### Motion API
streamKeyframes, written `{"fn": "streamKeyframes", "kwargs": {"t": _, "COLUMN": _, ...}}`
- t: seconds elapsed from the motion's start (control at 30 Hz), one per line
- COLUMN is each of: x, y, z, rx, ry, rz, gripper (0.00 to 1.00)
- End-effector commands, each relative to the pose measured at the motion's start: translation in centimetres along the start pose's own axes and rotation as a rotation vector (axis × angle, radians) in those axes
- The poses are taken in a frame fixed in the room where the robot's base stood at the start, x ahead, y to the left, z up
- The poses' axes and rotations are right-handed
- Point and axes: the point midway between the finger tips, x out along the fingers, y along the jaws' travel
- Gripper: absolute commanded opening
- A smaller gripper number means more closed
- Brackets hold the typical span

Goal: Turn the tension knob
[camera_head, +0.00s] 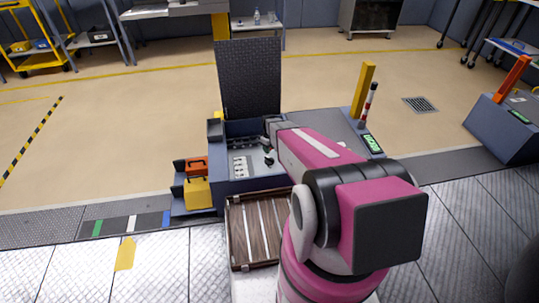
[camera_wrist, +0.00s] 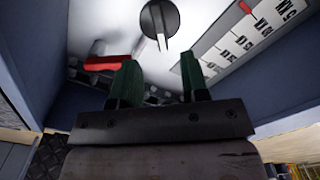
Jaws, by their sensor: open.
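A round dark grey knob (camera_wrist: 159,20) with a pale pointer line shows at the top of the wrist view, on a light panel (camera_wrist: 200,14). I take it to be the tension knob. My gripper (camera_wrist: 160,80) is open, with its two green fingers apart and nothing between them. The knob lies beyond the fingertips, roughly in line with the gap, and appears apart from them. In the head view my arm reaches into an open blue cabinet (camera_head: 235,185), and the arm's end is small there. I cannot make out the knob for sure in that view.
A white scale with dark marks (camera_wrist: 250,37) and a red pointer (camera_wrist: 245,7) lies right of the knob. A red bar (camera_wrist: 104,63) is to the left. The cabinet's dark lid (camera_head: 249,78) stands raised. A yellow post (camera_head: 363,90) stands to the right.

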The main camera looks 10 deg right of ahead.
Motion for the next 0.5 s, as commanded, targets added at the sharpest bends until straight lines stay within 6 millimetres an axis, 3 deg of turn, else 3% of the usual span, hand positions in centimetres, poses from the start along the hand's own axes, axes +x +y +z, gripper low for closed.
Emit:
{"fn": "streamKeyframes", "kwargs": {"t": 0.2, "x": -2.6, "y": 0.0, "z": 0.0, "rx": 0.000, "ry": 0.000, "rz": 0.000, "gripper": 0.41}}
{"fn": "streamKeyframes", "kwargs": {"t": 0.5, "x": -3.0, "y": 0.0, "z": 0.0, "rx": 0.000, "ry": 0.000, "rz": 0.000, "gripper": 0.41}}
